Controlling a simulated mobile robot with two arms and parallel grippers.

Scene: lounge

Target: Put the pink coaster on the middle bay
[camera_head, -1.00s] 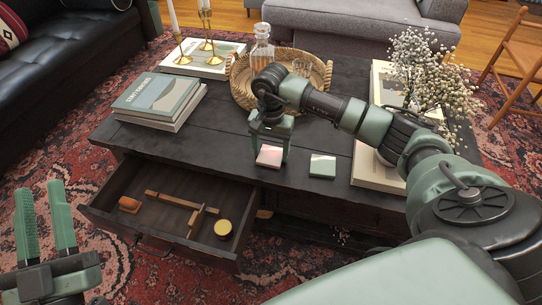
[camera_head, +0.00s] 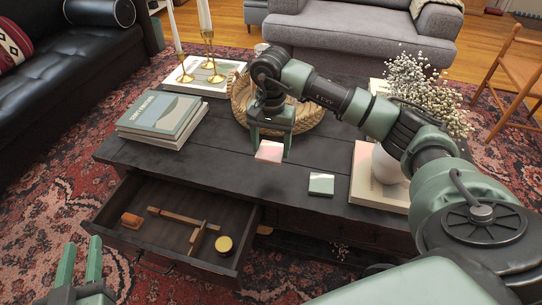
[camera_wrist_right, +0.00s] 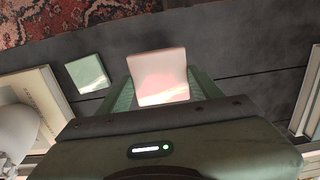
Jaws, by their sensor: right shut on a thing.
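The pink coaster (camera_head: 269,152) is a small pale pink square. My right gripper (camera_head: 271,142) is shut on it and holds it above the dark coffee table (camera_head: 225,160). In the right wrist view the coaster (camera_wrist_right: 160,75) sits between the two green fingers, its face tilted to the camera. The open drawer (camera_head: 165,242) has wooden divider strips (camera_head: 180,216). An orange-brown block (camera_head: 131,220) lies at its left and a round yellow-topped item (camera_head: 224,244) at its right. My left gripper (camera_head: 80,262) is open and empty at the lower left.
A green coaster (camera_head: 321,184) lies on the table right of the pink one. Stacked books (camera_head: 162,118), a woven tray (camera_head: 243,100), brass candlesticks (camera_head: 210,68) and a vase of white flowers (camera_head: 390,160) also stand there. Bare tabletop lies between the books and my right gripper.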

